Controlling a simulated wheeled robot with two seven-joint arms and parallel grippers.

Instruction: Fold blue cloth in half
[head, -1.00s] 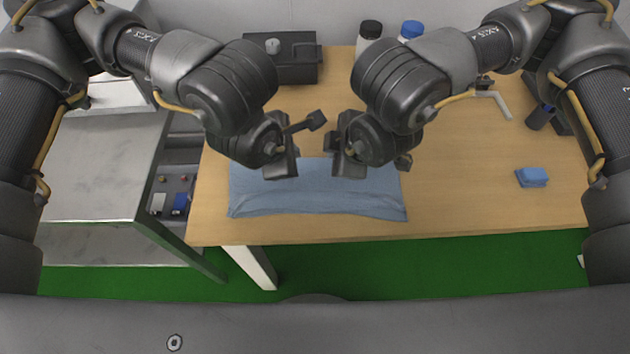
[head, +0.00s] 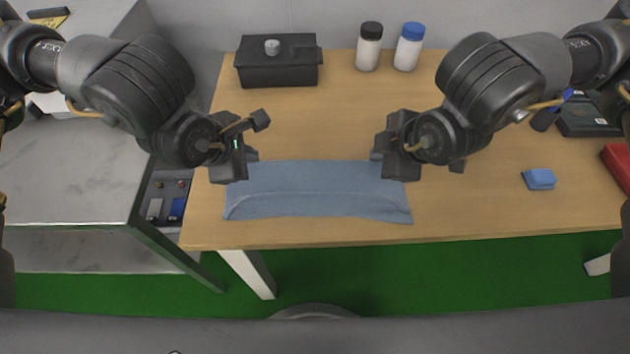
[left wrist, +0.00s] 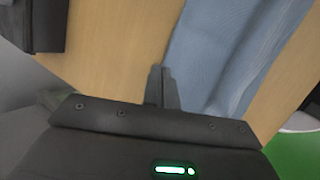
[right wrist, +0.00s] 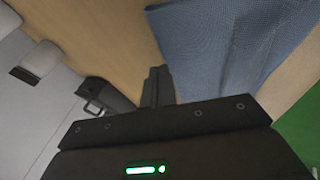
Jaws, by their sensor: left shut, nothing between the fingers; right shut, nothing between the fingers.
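The blue cloth (head: 310,188) lies on the wooden table near its front edge, as a wide strip with a raised crease along its front part. My left gripper (head: 240,172) is at the cloth's far left corner. In the left wrist view its fingers (left wrist: 162,88) are closed together, empty, just beside the cloth (left wrist: 225,50). My right gripper (head: 388,168) is at the cloth's far right corner. In the right wrist view its fingers (right wrist: 157,85) are closed together with nothing between them, beside the cloth (right wrist: 225,50). Whether the fingertips touch the cloth I cannot tell.
A black box (head: 278,68) and two bottles, one black-capped (head: 369,48) and one blue-capped (head: 408,48), stand at the back. A small folded blue cloth (head: 539,179) lies at right. A red object (head: 618,163) is at the right edge. A grey metal table (head: 75,150) stands left.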

